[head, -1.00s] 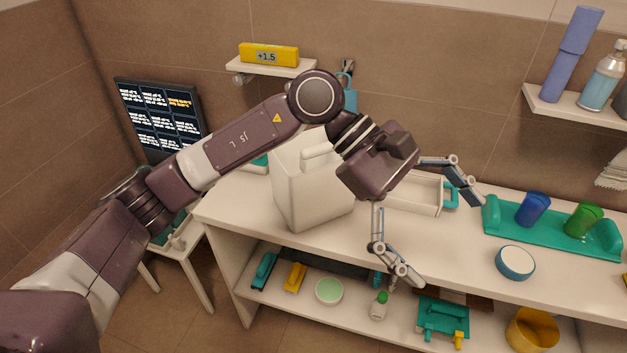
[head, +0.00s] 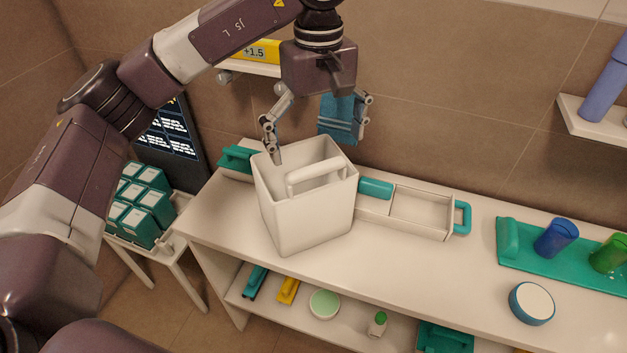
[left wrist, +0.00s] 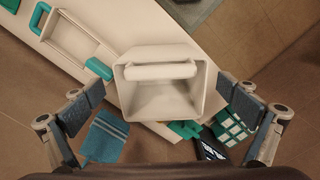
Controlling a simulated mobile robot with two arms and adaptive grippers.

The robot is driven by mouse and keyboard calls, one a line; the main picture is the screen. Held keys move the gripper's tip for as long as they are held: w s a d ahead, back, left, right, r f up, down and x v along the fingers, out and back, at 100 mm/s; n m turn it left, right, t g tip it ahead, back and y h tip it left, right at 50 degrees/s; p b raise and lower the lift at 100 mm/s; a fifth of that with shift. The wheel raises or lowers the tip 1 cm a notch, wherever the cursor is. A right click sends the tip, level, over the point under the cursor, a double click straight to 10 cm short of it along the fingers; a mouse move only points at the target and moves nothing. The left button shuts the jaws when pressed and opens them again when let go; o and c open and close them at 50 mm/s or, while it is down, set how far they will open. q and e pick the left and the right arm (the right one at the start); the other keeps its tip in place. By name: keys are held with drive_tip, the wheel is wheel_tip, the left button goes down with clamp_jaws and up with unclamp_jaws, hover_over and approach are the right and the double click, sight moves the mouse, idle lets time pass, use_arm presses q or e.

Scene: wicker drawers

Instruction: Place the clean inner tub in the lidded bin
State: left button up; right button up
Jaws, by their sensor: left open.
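A white open-topped tub (head: 308,215) stands upright on the counter, with a white bar handle (head: 320,173) across its opening. I take it for the inner tub. Its inside looks empty in the left wrist view (left wrist: 160,100), where the handle (left wrist: 160,71) shows along one side of the opening. My left gripper (head: 316,145) is open above the tub, pointing down. In the left wrist view its fingers (left wrist: 160,100) are spread wide on either side of the tub, with nothing between them held. I see no bin with a lid that I can make out. My right gripper is out of view.
A white tray (head: 420,228) with teal handles lies right of the tub. A teal tray (head: 570,267) carries a blue cup (head: 556,238) and a green cup (head: 608,254). A blue towel (head: 340,118) hangs behind. Teal boxes (head: 140,205) stand on a side table. Counter front is partly clear.

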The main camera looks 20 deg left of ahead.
sight(317, 167)
use_arm(q)
drive_tip(key=shift+w+a, duration=0.1)
drive_tip(key=shift+w, duration=0.3)
drive_tip(key=shift+f, duration=0.3)
drive_tip(key=f+p, duration=0.1)
drive_tip(key=s+f+p, duration=0.1)
drive_tip(key=f, duration=0.1)
drive_tip(key=shift+f+p, duration=0.2)
drive_tip(key=shift+p, duration=0.1)
drive_tip(key=shift+w+f+p, duration=0.2)
drive_tip(key=shift+f+p, duration=0.2)
drive_tip(key=shift+f, duration=1.3)
drive_tip(key=c, duration=1.1)
drive_tip(key=shift+r, duration=0.1)
drive_tip(key=c, duration=0.3)
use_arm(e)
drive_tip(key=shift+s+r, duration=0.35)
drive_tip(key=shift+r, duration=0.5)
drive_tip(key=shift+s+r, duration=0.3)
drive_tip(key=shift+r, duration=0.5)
